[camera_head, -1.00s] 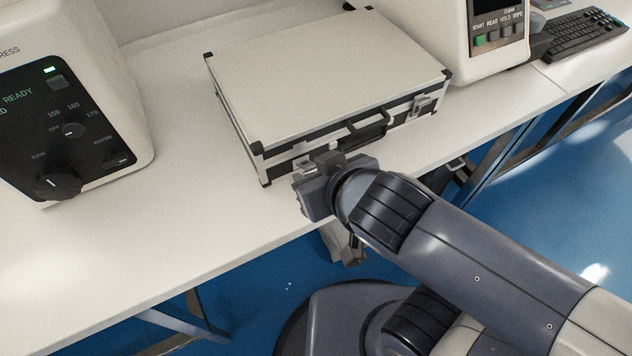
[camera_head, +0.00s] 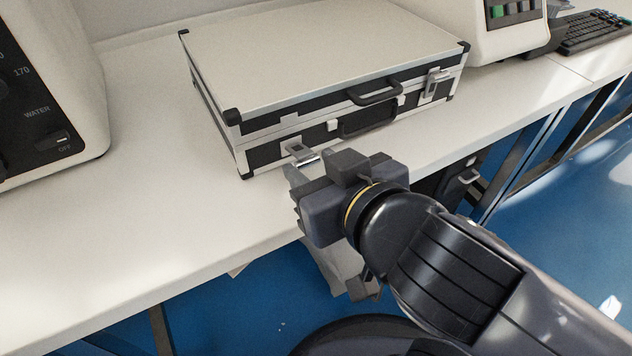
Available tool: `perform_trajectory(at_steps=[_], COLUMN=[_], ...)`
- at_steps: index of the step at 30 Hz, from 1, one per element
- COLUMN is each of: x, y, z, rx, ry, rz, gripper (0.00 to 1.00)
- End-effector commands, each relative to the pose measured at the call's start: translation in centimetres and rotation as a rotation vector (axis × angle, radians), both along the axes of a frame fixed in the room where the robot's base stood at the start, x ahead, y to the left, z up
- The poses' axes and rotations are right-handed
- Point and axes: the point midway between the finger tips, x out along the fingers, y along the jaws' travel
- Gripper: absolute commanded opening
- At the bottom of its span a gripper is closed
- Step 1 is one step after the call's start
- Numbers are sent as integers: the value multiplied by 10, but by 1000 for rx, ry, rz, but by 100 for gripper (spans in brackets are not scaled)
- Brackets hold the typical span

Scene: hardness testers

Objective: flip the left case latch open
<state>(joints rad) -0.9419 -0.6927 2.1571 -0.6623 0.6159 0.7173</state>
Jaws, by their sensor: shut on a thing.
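The pale case (camera_head: 320,50) with dark trim lies flat on the bench with its lid down. The left case latch (camera_head: 299,150) is a small silver fitting on the front face, near the left corner. Its silver lever sticks out from the face toward my gripper (camera_head: 302,170). My gripper is at the front of the case, shut on the left case latch; the jaws partly hide the grip. The right latch (camera_head: 436,85) lies flat against the front face.
The case's black handle (camera_head: 375,94) is between the latches. A machine with a dark panel (camera_head: 45,95) stands at left. Another machine (camera_head: 480,35) and a keyboard (camera_head: 595,30) are at back right. Bare bench (camera_head: 150,200) is left of the case.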

Motion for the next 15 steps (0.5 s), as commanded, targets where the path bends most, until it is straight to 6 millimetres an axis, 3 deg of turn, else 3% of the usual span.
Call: perform_trajectory(at_steps=[15], x=[-1], y=[0], z=[-4], rx=[21], ry=[-34], rz=[0], gripper=[17])
